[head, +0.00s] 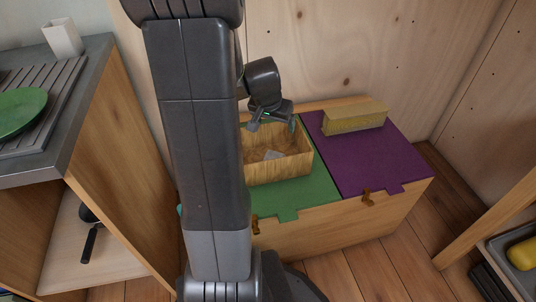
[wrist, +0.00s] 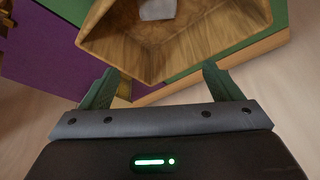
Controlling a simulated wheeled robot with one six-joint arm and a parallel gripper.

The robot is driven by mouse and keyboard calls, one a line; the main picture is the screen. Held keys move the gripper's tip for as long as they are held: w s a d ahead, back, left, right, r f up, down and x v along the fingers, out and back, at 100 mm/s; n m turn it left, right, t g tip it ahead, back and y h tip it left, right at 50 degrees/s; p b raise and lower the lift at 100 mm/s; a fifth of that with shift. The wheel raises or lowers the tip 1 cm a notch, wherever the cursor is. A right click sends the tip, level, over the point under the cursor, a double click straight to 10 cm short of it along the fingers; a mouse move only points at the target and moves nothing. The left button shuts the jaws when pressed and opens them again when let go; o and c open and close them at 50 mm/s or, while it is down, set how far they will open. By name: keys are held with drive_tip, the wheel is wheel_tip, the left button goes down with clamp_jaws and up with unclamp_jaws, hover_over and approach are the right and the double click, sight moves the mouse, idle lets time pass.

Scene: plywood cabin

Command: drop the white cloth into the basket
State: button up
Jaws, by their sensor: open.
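The wooden basket (head: 281,168) stands on the green lid of a low chest in the head view. A small pale grey-white piece, which looks like the white cloth (head: 272,155), lies inside on its bottom. In the wrist view the cloth (wrist: 157,9) shows at the top edge, inside the basket (wrist: 190,42). My gripper (head: 270,120) is above the back part of the basket, apart from the cloth. In the wrist view my gripper (wrist: 156,84) has its fingers spread wide with nothing between them. The cloth is partly cut off in that view.
A brush-like yellow block (head: 355,117) lies on the purple lid (head: 375,160), right of the green lid (head: 297,192). The plywood wall is close behind. A counter with a green plate (head: 20,108) is at the left; a shelf with a yellow object (head: 522,254) is at the right.

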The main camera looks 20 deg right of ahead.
drive_tip(key=p+v, duration=0.3)
drive_tip(key=v, duration=0.9)
drive_tip(key=shift+p, duration=0.3)
drive_tip(key=b+x, duration=0.5)
drive_tip(key=x, duration=0.8)
wheel_tip(320, 180, up, 4)
drive_tip(key=p, duration=0.3)
drive_tip(key=shift+w+d+p, duration=0.1)
drive_tip(key=shift+p, duration=0.3)
drive_tip(key=shift+f, duration=0.1)
